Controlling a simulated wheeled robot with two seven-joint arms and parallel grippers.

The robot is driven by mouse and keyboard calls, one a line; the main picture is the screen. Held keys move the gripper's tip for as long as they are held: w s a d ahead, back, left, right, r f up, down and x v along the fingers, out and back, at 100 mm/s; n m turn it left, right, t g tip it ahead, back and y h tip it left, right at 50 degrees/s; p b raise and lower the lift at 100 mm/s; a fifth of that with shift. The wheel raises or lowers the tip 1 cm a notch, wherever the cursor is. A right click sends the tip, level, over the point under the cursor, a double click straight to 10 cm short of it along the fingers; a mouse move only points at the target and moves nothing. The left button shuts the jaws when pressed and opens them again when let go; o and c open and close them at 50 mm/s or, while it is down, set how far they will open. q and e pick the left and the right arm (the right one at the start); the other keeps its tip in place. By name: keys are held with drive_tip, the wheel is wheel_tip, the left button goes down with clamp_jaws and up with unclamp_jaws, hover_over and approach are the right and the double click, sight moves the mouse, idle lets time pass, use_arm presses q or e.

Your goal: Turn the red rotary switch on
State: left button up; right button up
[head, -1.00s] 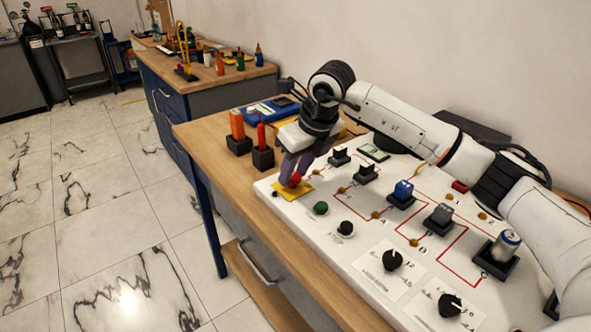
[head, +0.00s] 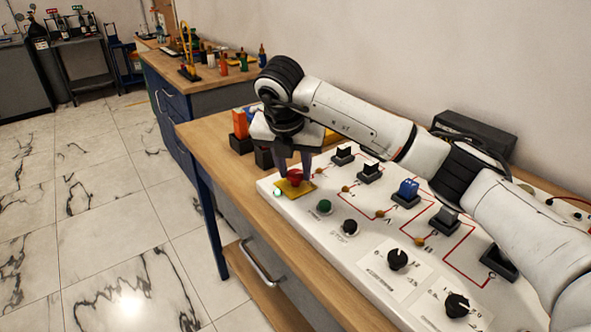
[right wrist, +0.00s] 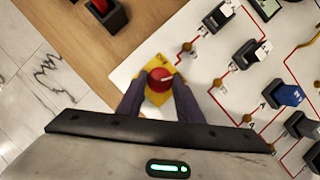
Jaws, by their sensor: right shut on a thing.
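The red rotary switch (head: 295,176) sits on a yellow plate (head: 305,190) at the far left corner of the white panel (head: 335,220). My right gripper (head: 294,172) points down over it, with its dark fingers on either side of the red knob. In the right wrist view, the red knob (right wrist: 160,79) shows between the fingertips, and the gripper is shut on it. A small lamp (head: 277,191) beside the yellow plate glows pale green. The knob's pointer direction cannot be made out. My left gripper is not in view.
A green button (head: 324,206), a black button (head: 350,227) and black dials (head: 397,259) stand nearer on the panel. Black and blue switches (head: 406,192) stand to the right. An orange block (head: 240,123) stands behind the gripper. The floor at left is clear.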

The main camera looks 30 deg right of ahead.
drive_tip(key=shift+w+m+g+h, duration=0.1)
drive_tip(key=shift+m+g+h, duration=0.35)
drive_tip(key=shift+m, duration=1.15)
drive_tip(key=o, duration=1)
drive_tip(key=shift+r, duration=0.1)
drive_tip(key=p+v, duration=0.1)
drive_tip(key=v, duration=0.9)
drive_tip(key=shift+r, duration=0.15)
